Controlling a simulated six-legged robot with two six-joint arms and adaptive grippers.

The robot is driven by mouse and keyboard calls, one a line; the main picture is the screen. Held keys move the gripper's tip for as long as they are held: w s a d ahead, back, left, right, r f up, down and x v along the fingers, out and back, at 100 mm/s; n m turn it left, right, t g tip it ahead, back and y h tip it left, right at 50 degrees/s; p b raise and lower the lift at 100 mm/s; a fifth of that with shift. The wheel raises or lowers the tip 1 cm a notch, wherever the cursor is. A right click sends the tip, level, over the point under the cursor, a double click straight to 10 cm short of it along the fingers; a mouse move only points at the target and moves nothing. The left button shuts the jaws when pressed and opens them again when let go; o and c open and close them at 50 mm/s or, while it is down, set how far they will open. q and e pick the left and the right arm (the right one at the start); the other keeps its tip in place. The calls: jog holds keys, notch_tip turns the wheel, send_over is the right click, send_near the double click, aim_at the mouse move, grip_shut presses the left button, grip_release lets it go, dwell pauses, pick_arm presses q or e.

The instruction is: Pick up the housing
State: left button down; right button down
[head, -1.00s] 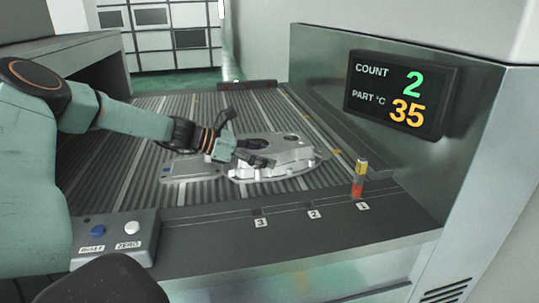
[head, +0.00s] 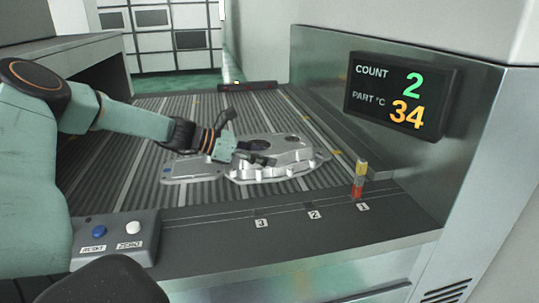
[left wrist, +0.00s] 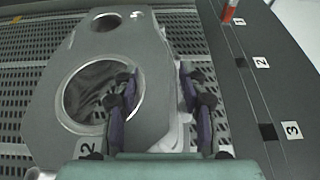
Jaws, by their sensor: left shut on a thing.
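The housing (head: 290,155) is a pale aluminium casting lying on the ribbed conveyor bed. In the left wrist view the housing (left wrist: 150,60) shows a flat top face with a large round bore and a smaller one. My left gripper (head: 262,157) reaches over its near side and is shut on its wall. In the left wrist view my left gripper (left wrist: 160,110) has one finger in the large bore and the other outside the casting's edge. I cannot tell any gap beneath the housing. My right gripper is not in view.
A button box (head: 115,238) stands at the front left. A small red and yellow post (head: 359,180) stands near label 1 on the front ledge (head: 330,225). A display (head: 402,95) on the right wall reads count 2 and part 34. The bed (head: 110,185) is free at left.

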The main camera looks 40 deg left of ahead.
pick_arm(q)
jog(key=shift+w+a+r+p, duration=0.15)
jog(key=shift+r+p, duration=0.25)
jog(key=shift+r, duration=0.25)
notch_tip(320, 180, up, 7)
jog(key=p, duration=0.4)
jog(key=shift+r, duration=0.75)
jog(key=shift+r+p, duration=0.1)
jog(key=shift+p, duration=0.25)
